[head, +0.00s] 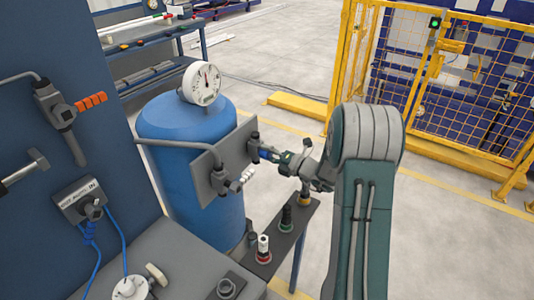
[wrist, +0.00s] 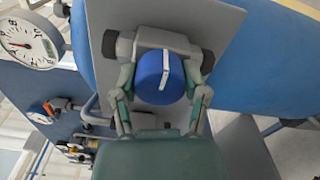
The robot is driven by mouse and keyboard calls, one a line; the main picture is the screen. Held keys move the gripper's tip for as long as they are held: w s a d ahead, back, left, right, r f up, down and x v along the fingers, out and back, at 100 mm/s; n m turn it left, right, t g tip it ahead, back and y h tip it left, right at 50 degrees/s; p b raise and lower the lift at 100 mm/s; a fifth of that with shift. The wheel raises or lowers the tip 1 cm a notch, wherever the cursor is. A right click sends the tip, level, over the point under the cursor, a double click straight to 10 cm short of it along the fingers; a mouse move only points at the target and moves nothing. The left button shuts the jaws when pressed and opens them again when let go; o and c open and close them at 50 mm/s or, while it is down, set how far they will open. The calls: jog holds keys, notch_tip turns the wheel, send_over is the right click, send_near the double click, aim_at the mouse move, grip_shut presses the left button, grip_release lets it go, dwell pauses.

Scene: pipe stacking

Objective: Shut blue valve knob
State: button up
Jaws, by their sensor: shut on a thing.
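The blue valve knob (wrist: 152,86) is round with a white stripe that runs nearly upright, slightly tilted, in the wrist view. It sits on a grey valve body (wrist: 160,40) fixed to a grey plate on the blue tank. My gripper (wrist: 161,84) has one finger on each side of the knob and is shut on it. In the head view my gripper (head: 276,157) reaches the plate's right side from the right. Only a little of the blue knob (head: 267,153) shows there, and the fingers partly hide it.
The blue tank (head: 160,120) carries a white gauge (head: 202,83). A second valve with a white coiled handle (head: 240,180) is lower on the plate. A narrow stand (head: 290,240) with several coloured fittings is below my arm. Yellow fencing (head: 450,80) stands at the back right.

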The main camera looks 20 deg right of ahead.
jog(key=shift+d+m, duration=0.1)
jog(key=shift+m, duration=0.2)
jog(key=o, duration=1.1)
jog(key=shift+w+f, duration=0.1)
jog(key=shift+w, duration=0.05)
jog(key=shift+o, duration=0.2)
jog(key=shift+d, duration=0.1)
jog(key=v, duration=1.2)
